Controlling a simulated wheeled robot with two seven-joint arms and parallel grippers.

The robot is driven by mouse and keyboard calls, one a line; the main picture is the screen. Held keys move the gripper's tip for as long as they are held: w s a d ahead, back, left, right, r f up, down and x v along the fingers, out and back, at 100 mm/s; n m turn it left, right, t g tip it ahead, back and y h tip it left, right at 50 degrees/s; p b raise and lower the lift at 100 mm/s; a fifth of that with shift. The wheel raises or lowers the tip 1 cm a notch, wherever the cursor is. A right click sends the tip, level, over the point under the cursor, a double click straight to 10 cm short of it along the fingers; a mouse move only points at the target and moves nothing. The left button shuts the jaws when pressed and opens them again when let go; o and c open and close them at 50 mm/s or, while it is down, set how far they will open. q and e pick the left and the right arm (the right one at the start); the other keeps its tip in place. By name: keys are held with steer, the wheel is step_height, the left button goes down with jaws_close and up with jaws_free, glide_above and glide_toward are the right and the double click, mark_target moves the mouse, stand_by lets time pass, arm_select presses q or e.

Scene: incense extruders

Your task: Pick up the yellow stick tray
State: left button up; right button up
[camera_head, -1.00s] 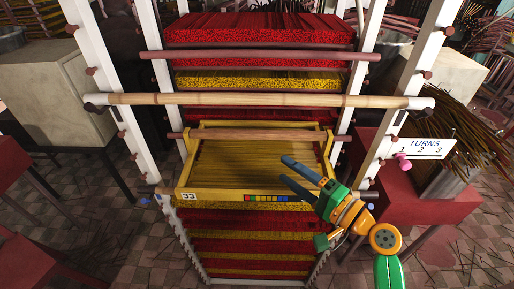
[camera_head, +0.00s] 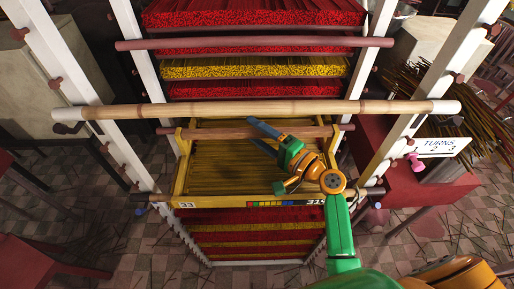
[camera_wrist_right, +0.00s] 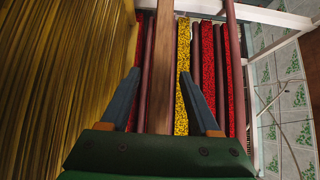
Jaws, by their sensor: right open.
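The yellow stick tray (camera_head: 268,201) sits in the white rack, its front edge toward me, with a number plate and a row of coloured squares. It is full of brownish-yellow sticks, which also fill the left of the right wrist view (camera_wrist_right: 50,80). My right gripper (camera_head: 256,134) is open over the right rear part of the tray. In the right wrist view its two blue fingers (camera_wrist_right: 159,74) are apart, with a brown wooden bar (camera_wrist_right: 161,50) showing between them; I cannot tell whether they touch it. My left gripper is not in view.
A bamboo pole (camera_head: 200,112) crosses the rack in front of the upper layers. Red (camera_head: 250,17) and yellow (camera_head: 220,72) stick layers fill the rack above, with more below. A TURNS sign (camera_head: 440,146) and a red table (camera_head: 400,185) stand at the right.

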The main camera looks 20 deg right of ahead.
steer(key=shift+w+f, duration=0.15)
steer(key=shift+c, duration=0.2)
steer(key=shift+s+d, duration=0.1)
steer(key=shift+s, duration=0.1)
jaws_close()
stand_by(0.9)
